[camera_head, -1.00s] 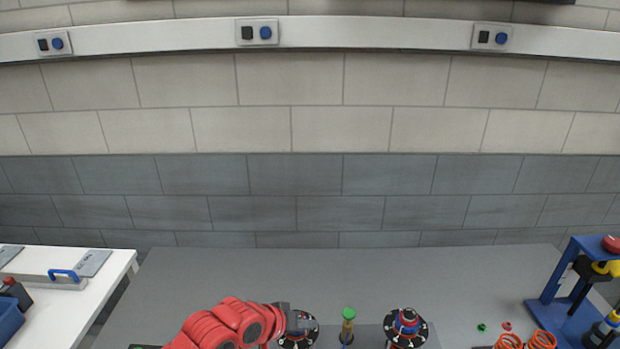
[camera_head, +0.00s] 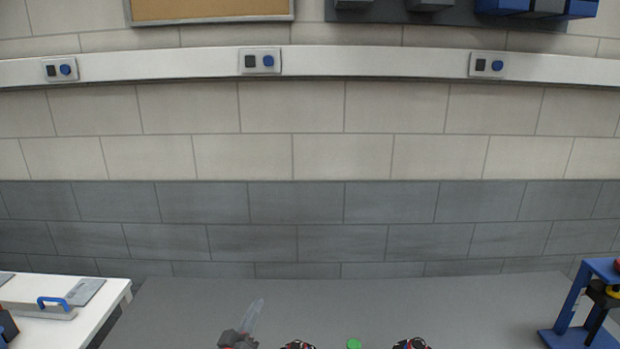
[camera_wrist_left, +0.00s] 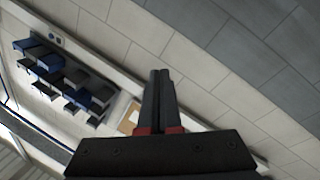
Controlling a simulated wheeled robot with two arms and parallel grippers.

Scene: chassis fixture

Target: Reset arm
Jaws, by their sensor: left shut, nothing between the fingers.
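My left gripper (camera_head: 257,312) shows at the bottom of the head view, left of the middle. Its fingers point up and look blurred and pale. In the left wrist view its two dark fingers (camera_wrist_left: 160,76) lie together, shut, with nothing between them. The tops of two dark round parts, one on the left (camera_head: 298,345) and one on the right (camera_head: 411,343), show at the bottom edge, with a green cap (camera_head: 353,344) between them. The gripper is left of these parts and apart from them. My right gripper is not in view.
The grey table (camera_head: 330,300) is bare behind the parts. A blue stand (camera_head: 573,305) is at the right edge. A white table (camera_head: 100,310) with a blue-handled piece (camera_head: 55,303) is at the left. A tiled wall (camera_head: 300,235) stands behind.

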